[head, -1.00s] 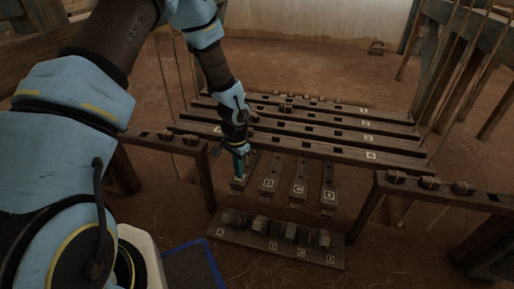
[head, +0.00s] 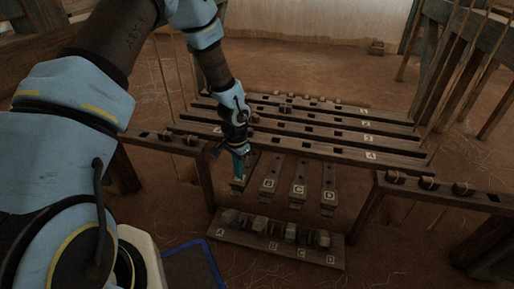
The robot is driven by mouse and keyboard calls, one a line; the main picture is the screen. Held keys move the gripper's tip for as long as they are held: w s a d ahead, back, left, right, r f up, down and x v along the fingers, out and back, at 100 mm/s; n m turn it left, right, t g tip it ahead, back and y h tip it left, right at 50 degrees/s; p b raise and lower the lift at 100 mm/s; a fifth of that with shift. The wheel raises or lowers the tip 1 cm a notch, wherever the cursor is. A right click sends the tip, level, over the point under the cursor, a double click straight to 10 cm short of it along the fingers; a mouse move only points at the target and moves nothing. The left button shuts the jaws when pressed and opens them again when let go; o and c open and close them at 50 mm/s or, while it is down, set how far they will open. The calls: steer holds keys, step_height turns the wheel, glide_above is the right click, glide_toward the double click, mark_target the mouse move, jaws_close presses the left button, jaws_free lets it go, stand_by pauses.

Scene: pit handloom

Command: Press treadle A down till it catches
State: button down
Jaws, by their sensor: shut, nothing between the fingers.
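Treadle A (head: 236,187) is the leftmost of the wooden treadles in the head view. Its front end shows below my fingers, and its letter is partly hidden by them. My gripper (head: 238,176) is shut and empty, pointing down onto the front end of treadle A. The fingertips appear to touch its top. In front of it is a wooden catch board (head: 262,248) lettered A to D, with dark blocks along its top. I cannot tell whether treadle A is held by its catch.
Treadles B (head: 269,184), C (head: 298,190) and D (head: 328,196) lie in a row to the right of A. Numbered crossbars (head: 330,148) span behind my gripper. Wooden posts and rails (head: 440,195) stand at both sides. A blue-edged mat (head: 190,265) lies at the front.

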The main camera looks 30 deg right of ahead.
mark_target(239, 185)
stand_by(0.6)
step_height(239, 185, down, 12)
steer(key=b, duration=0.6)
steer(key=shift+w+d, duration=0.1)
stand_by(1.0)
steer(key=shift+r+p, duration=2.05)
steer(key=shift+r, duration=0.5)
